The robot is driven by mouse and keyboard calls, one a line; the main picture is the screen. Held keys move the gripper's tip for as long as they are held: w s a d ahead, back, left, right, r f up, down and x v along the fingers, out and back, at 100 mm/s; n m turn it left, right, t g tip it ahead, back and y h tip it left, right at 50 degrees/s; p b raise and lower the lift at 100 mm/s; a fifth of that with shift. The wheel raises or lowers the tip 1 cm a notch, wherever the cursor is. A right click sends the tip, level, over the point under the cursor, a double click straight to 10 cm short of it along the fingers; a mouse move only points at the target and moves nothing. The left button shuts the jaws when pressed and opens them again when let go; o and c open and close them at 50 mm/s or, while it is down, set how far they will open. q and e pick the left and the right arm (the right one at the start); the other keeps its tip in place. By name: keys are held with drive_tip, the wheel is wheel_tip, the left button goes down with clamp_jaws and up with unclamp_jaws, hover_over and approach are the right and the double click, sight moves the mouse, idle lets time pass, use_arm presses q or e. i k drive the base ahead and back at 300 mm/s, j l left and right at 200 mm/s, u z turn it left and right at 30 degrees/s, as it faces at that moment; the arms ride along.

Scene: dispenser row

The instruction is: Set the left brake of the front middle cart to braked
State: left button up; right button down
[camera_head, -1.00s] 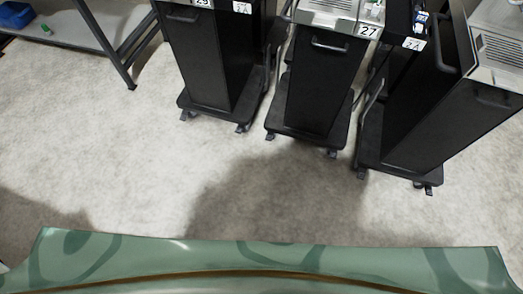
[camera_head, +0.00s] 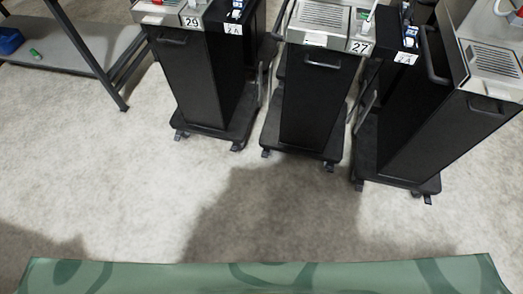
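The front middle cart (camera_head: 318,100) is a black cart with a grey vented top, a front handle and the label 27. It stands on a dark base with small casters. Its left front caster (camera_head: 266,153) and right front caster (camera_head: 329,167) show at the base's front corners. The brake levers are too small to tell whether they are braked or free. Neither of my grippers is in view.
A cart labelled 29 (camera_head: 188,85) stands at the left and another black cart (camera_head: 435,140) at the right, with narrow gaps between. A grey shelf (camera_head: 75,60) with a dark leg is at the far left. The pale floor (camera_head: 130,200) in front is clear.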

sight(265, 153)
drive_tip(key=i+j, duration=1.2)
drive_tip(key=i+l+z, duration=0.05)
drive_tip(key=i, duration=0.05)
